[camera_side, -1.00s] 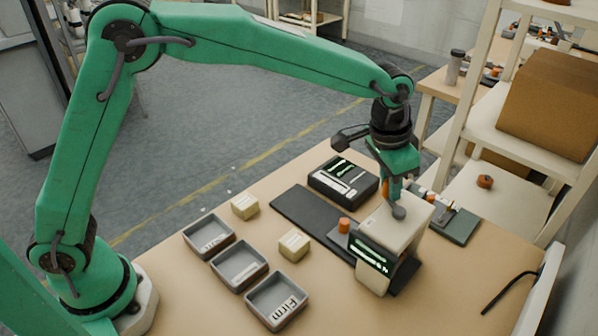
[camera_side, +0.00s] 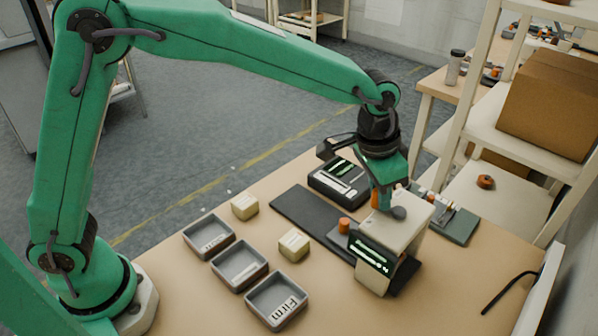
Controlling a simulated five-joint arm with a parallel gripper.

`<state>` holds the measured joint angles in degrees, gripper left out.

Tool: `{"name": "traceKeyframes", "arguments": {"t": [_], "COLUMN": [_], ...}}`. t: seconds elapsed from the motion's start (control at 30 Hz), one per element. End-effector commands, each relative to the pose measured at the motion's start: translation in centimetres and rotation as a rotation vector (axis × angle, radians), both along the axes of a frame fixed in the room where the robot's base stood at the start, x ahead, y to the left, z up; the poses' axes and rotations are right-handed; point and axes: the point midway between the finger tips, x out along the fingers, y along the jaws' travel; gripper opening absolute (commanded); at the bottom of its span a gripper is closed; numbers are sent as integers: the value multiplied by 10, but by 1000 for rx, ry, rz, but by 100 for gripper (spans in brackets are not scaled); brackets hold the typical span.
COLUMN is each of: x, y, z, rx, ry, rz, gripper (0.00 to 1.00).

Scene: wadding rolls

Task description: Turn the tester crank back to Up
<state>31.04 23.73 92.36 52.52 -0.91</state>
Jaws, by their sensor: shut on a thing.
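The tester (camera_side: 408,225) is a cream box with a dark, green-lit display on its front, standing on a dark mat (camera_side: 297,207). My gripper (camera_side: 382,203) points down at the top of the tester and is shut on the crank, whose dark grey round part (camera_side: 397,212) shows beside the fingers. A bit of orange shows at the fingers. The rest of the crank is hidden by my gripper, so its exact angle is hard to tell. An orange roll (camera_side: 344,225) stands on the mat at the tester's left.
Three grey trays (camera_side: 187,240) stand in a row on the left of the table; the front one reads "Firm". Two pale yellow blocks (camera_side: 293,245) (camera_side: 244,207) lie near them. A black device (camera_side: 318,182) stands behind the tester, and a shelf rack (camera_side: 470,120) rises at the right.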

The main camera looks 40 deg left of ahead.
Motion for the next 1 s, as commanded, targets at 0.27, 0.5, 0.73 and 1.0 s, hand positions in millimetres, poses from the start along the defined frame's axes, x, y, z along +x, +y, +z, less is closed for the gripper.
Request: {"name": "traceKeyframes", "arguments": {"t": [0.27,0.5,0.73,1.0], "x": [0,-8,-18,-20], "y": [0,-7,-17,-17], "z": [0,0,1,1], "rx": [-2,-4,-10,-10], "ry": [-2,0,0,3], "rz": [1,-1,-1,0], "gripper": [7,7,7,7]}}
